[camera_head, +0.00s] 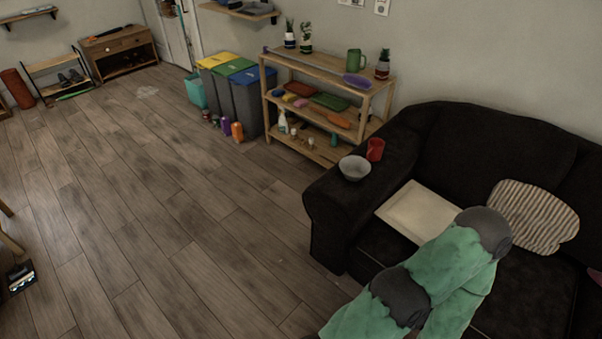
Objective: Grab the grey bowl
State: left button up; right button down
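The grey bowl (354,168) sits upright on the left armrest of the black sofa (335,205). It looks empty, and nothing touches it from above. A red cup (375,149) stands just behind it to the right, on the same armrest. A green and dark grey arm, apparently my right one, reaches in from the bottom right over the sofa seat. Its end is bent out of sight, so no gripper fingers show. My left gripper is not in view either.
A cream tray (408,207) lies on the sofa seat, and a striped cushion (533,217) leans at the right. A wooden shelf (325,66) with several items stands behind the armrest, beside bins (247,102).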

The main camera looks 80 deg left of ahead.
aim_at(354, 168)
jog(key=k+u, duration=0.15)
jog(key=u, duration=1.35)
jog(key=i+u, duration=0.15)
jog(key=u, duration=0.25)
jog(key=i+u, duration=0.15)
jog(key=u, duration=0.2)
jog(key=i+j+z, duration=0.15)
jog(key=i+j, duration=0.15)
jog(key=i+j+z, duration=0.2)
jog(key=j, duration=0.25)
jog(key=i+j+z, duration=0.15)
jog(key=i+j, duration=0.2)
jog(key=j, duration=0.1)
